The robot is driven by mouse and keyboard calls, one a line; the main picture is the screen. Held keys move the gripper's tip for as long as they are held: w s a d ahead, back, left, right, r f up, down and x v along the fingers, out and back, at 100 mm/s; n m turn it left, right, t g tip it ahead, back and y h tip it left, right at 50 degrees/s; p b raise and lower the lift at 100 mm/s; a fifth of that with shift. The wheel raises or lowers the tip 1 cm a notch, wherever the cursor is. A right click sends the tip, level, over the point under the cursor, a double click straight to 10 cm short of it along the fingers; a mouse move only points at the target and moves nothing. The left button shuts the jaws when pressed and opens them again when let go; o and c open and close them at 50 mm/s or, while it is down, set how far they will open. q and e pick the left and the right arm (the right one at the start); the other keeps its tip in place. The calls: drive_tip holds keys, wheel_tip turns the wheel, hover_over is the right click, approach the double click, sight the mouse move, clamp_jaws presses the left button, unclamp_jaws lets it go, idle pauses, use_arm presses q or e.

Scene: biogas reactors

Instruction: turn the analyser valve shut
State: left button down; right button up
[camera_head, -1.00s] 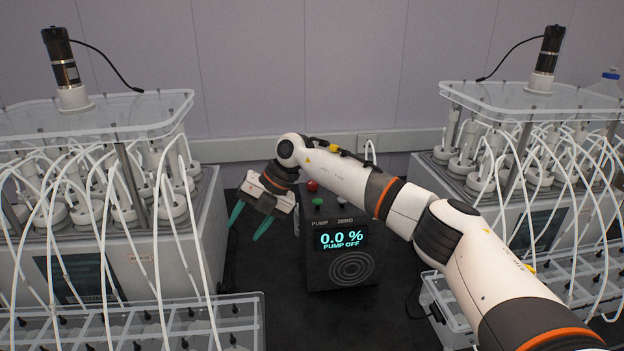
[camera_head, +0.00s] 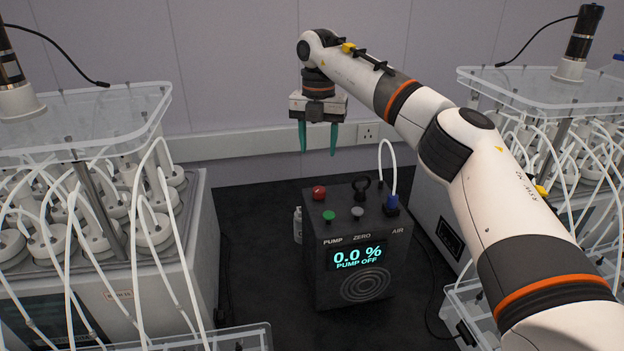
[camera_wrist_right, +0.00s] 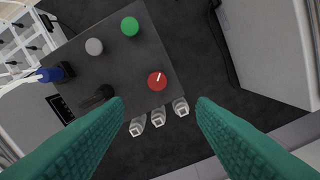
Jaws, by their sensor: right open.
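The analyser is a black box (camera_head: 360,262) whose display reads 0.0 % and PUMP OFF. Its top carries a red knob (camera_head: 319,193) with a white mark (camera_wrist_right: 157,82), a green button (camera_head: 328,216), a grey button (camera_head: 357,212) and a black upright handle or ring (camera_head: 361,187). A blue fitting (camera_head: 391,204) with a white tube sits at the right, above the AIR label. I cannot tell for certain which is the valve. My right gripper (camera_head: 318,152) is open and empty, pointing down above the box's rear, apart from it. My left gripper is not in view.
A wall socket (camera_head: 368,132) is behind. Dark bench is bare left of the box (camera_head: 250,240).

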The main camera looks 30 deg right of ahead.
sight(319, 189)
drive_tip(key=shift+s+f+p, duration=0.25)
drive_tip(key=shift+s+f, duration=0.1)
drive_tip(key=shift+f, duration=0.2)
drive_tip(key=shift+s+f+p, duration=0.25)
drive_tip(key=shift+s+f, duration=0.1)
drive_tip(key=shift+f, duration=0.2)
wheel_tip(319, 189, down, 4)
drive_tip(key=shift+r+p, duration=0.2)
drive_tip(key=shift+p, duration=0.45)
drive_tip(key=f, duration=0.1)
drive_tip(key=f+p, duration=0.1)
drive_tip(key=f, duration=0.3)
drive_tip(key=shift+w+p, duration=0.25)
drive_tip(key=shift+p, duration=0.1)
drive_tip(key=shift+f, duration=0.15)
drive_tip(key=c, duration=1)
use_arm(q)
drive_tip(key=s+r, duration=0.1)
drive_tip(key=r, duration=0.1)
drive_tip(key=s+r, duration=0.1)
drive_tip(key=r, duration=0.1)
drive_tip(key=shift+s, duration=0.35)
